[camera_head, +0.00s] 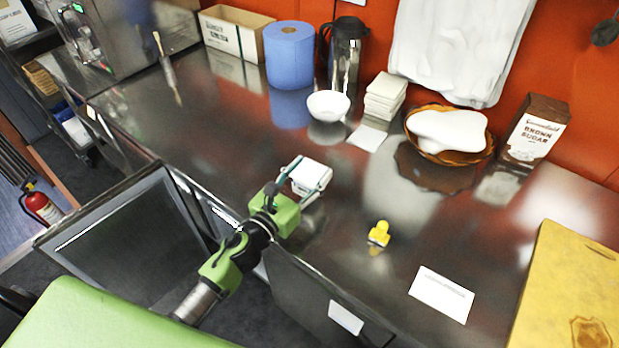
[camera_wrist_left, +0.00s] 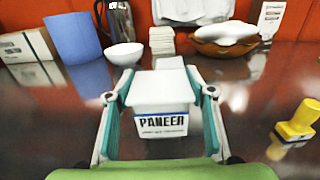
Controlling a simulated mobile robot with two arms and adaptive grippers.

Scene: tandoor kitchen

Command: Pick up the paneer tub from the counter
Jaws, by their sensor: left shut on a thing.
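The paneer tub (camera_wrist_left: 162,108) is a white, squarish tub with a blue-printed "PANEER" label, upright in the left wrist view. In the head view it shows as a small white tub (camera_head: 310,175) near the counter's front edge. My left gripper (camera_head: 305,182) is shut on the tub, one finger on each side, as the left wrist view also shows (camera_wrist_left: 162,95). I cannot tell whether the tub's base touches the steel counter (camera_head: 230,130). My right gripper is in neither view.
A white bowl (camera_head: 328,105), blue roll (camera_head: 290,55), napkin stack (camera_head: 384,97) and basket (camera_head: 446,158) stand behind. An open door (camera_head: 125,240) hangs below the counter.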

